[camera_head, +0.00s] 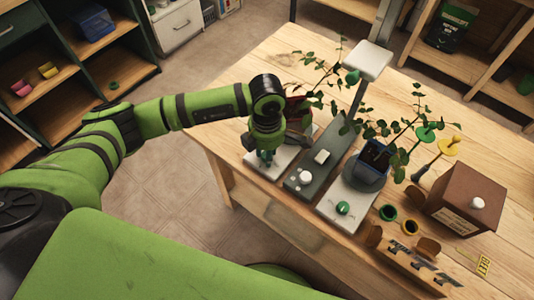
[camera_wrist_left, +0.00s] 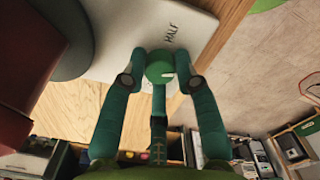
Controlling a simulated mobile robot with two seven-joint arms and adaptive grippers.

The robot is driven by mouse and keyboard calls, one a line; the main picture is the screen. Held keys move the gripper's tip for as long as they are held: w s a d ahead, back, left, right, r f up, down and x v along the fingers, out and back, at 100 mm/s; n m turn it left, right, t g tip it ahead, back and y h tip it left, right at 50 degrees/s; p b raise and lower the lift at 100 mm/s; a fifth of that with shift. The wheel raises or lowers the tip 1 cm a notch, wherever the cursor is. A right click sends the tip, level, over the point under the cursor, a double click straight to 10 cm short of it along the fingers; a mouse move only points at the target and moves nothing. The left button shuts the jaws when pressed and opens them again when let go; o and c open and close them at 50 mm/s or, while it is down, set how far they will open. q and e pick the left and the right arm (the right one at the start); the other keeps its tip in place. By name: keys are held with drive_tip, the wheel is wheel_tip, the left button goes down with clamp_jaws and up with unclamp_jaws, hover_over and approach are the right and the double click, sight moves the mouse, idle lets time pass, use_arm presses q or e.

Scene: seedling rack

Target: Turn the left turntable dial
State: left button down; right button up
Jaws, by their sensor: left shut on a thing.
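The left turntable has a pale base (camera_head: 268,172) near the table's front left corner; the base also shows in the wrist view (camera_wrist_left: 115,35) with the print "HALF". Its green dial (camera_wrist_left: 159,68) sits at the base's edge and has a pale mark on its right side. My left gripper (camera_head: 266,157) reaches down over the front of the base. In the wrist view its green fingers (camera_wrist_left: 160,70) are shut on the dial, one on each side. In the head view the gripper hides the dial. A red pot (camera_head: 297,108) with a plant stands behind my wrist, partly hidden. My right gripper is not in view.
To the right stand a grey-green control box (camera_head: 322,160) with a white knob, a lamp (camera_head: 368,60), and a second turntable with a green dial (camera_head: 343,208) and a blue pot (camera_head: 366,172). A brown box (camera_head: 466,200) and a tool rack (camera_head: 415,262) lie farther right.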

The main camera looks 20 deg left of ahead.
use_arm(q)
drive_tip(key=n+b, duration=0.3)
drive_tip(key=n, duration=0.3)
drive_tip(key=shift+f, duration=0.15)
drive_tip(key=n+b, duration=0.1)
drive_tip(key=n, duration=0.2)
drive_tip(key=shift+n, duration=0.4)
drive_tip(key=shift+n+b, duration=0.4)
drive_tip(key=shift+n, duration=1.1)
drive_tip(key=c, duration=0.9)
unclamp_jaws()
drive_tip(key=shift+c, duration=0.2)
drive_tip(key=shift+r, duration=0.25)
